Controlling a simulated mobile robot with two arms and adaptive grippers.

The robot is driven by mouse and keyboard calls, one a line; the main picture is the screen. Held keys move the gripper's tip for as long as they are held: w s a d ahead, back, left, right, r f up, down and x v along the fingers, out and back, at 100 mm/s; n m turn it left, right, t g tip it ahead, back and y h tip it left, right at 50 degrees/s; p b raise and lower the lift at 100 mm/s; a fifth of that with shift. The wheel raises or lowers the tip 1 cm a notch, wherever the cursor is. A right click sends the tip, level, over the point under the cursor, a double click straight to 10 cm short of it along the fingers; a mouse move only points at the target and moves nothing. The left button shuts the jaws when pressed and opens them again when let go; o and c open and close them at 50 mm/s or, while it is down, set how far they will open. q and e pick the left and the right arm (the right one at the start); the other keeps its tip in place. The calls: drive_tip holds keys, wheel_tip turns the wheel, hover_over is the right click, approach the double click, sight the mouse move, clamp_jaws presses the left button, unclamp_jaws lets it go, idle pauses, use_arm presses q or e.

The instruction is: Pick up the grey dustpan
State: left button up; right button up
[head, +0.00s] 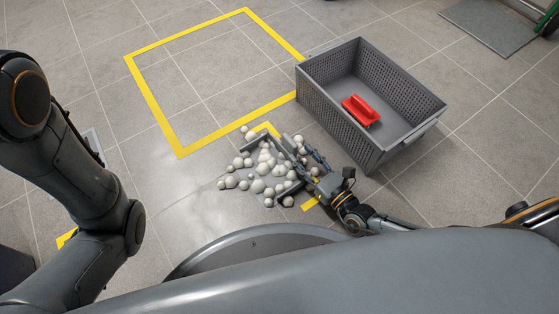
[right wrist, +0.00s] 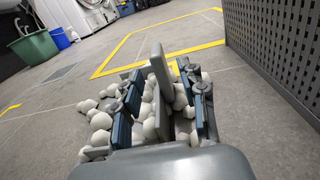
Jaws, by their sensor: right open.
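The grey dustpan (head: 288,143) lies on the tiled floor, loaded with white balls (head: 258,186). Several balls also lie loose around it. In the right wrist view its grey handle (right wrist: 160,74) stands up between the fingers of my right gripper (right wrist: 163,108). That gripper is open, with one finger on each side of the handle and gaps showing. In the head view the right gripper (head: 309,163) is low at the dustpan's right side and covers part of it. My left arm shows at the left, but its gripper is out of view.
A grey perforated crate (head: 345,128) stands close to the right of the dustpan, with a red object (head: 361,110) inside. Yellow tape (head: 151,103) marks a square on the floor beyond. The floor inside the square is clear. A green tub (right wrist: 34,47) is far back.

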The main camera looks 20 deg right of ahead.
sight(296, 149)
drive_tip(key=b+x, duration=0.1)
drive_tip(key=x, duration=0.1)
drive_tip(key=b+x, duration=0.1)
drive_tip(key=x, duration=0.1)
drive_tip(key=b+x, duration=0.1)
drive_tip(key=x, duration=0.1)
drive_tip(key=shift+s+r, duration=0.1)
drive_tip(key=shift+r, duration=0.25)
clamp_jaws()
